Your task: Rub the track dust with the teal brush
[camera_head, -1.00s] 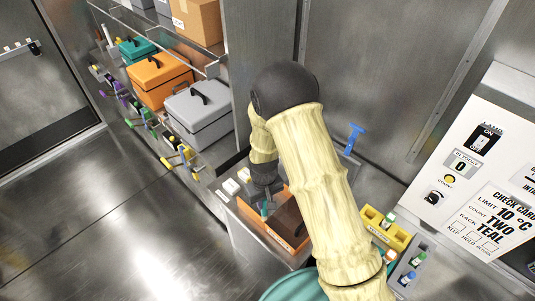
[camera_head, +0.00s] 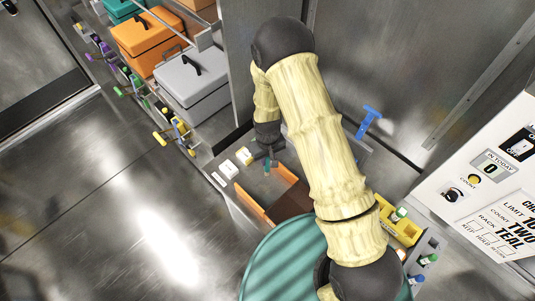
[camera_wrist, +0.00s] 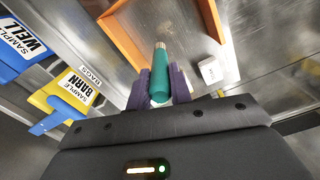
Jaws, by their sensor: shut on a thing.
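My gripper (camera_head: 267,160) is shut on the teal brush (camera_head: 267,166), which points down near the far left end of an orange-walled tray (camera_head: 252,206). In the wrist view the two purple fingers of my gripper (camera_wrist: 160,88) clasp the teal brush (camera_wrist: 160,76), which has a metal band at its far end. The orange rim of the tray (camera_wrist: 124,38) runs just left of it there. I cannot make out the track dust, and my arm hides part of the tray.
Small white blocks (camera_head: 228,169) lie left of the gripper, with another white block (camera_wrist: 211,70) in the wrist view. A yellow rack (camera_head: 400,228), a blue-handled tool (camera_head: 368,120) and a round teal surface (camera_head: 285,262) stand close to my arm. Grey (camera_head: 192,84) and orange (camera_head: 147,38) cases line the left.

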